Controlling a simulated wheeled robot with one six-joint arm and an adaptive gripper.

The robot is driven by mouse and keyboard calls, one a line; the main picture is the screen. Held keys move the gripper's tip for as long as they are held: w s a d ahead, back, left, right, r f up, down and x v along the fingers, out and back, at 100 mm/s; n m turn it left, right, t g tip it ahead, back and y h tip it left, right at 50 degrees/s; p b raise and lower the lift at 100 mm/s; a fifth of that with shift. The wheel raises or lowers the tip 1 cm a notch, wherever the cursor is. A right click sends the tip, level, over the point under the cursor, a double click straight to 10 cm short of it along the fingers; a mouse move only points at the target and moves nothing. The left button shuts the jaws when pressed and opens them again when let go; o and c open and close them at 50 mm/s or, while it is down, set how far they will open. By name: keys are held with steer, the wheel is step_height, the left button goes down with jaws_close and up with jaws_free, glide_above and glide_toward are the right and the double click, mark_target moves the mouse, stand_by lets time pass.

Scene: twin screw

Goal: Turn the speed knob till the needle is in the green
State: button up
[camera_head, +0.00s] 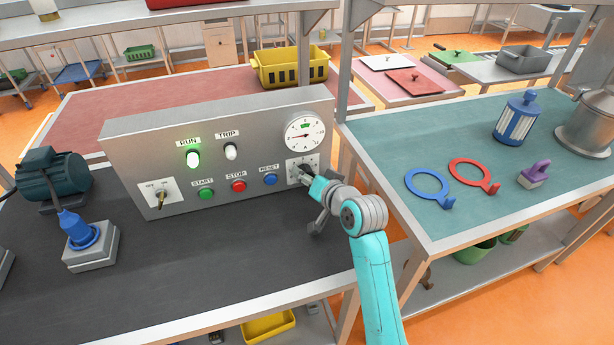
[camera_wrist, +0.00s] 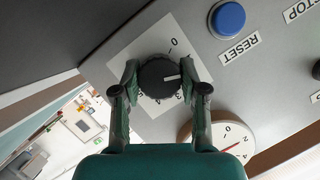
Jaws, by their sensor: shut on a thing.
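The speed knob (camera_wrist: 155,74) is black and round, with a white pointer line, on a white numbered plate (camera_wrist: 122,58). In the wrist view the line points right, toward a finger that hides part of the scale. My gripper (camera_wrist: 159,79) is shut on the knob, one finger at each side. In the head view my gripper (camera_head: 307,172) is at the panel's right end and hides most of the knob. The dial gauge (camera_head: 306,133) is above it. The gauge is partly cut off in the wrist view (camera_wrist: 229,146).
The grey panel (camera_head: 125,150) also bears a lit green RUN lamp (camera_head: 193,159), an unlit TRIP lamp (camera_head: 231,151), a toggle switch (camera_head: 160,199), and START (camera_head: 205,194), STOP (camera_head: 238,186) and RESET (camera_head: 270,180) buttons. The dark bench mat (camera_head: 210,265) before the panel is mostly clear.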

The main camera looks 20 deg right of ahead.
steer(key=shift+f+m+t+y, duration=0.1)
steer(key=shift+m+t+y, duration=0.4)
steer(key=shift+m+y, duration=1)
steer(key=shift+m+h, duration=0.4)
steer(key=shift+m, duration=0.1)
steer(key=o, duration=1.1)
steer(key=shift+o, duration=0.2)
steer(key=v, duration=1.2)
steer(key=shift+d, duration=0.1)
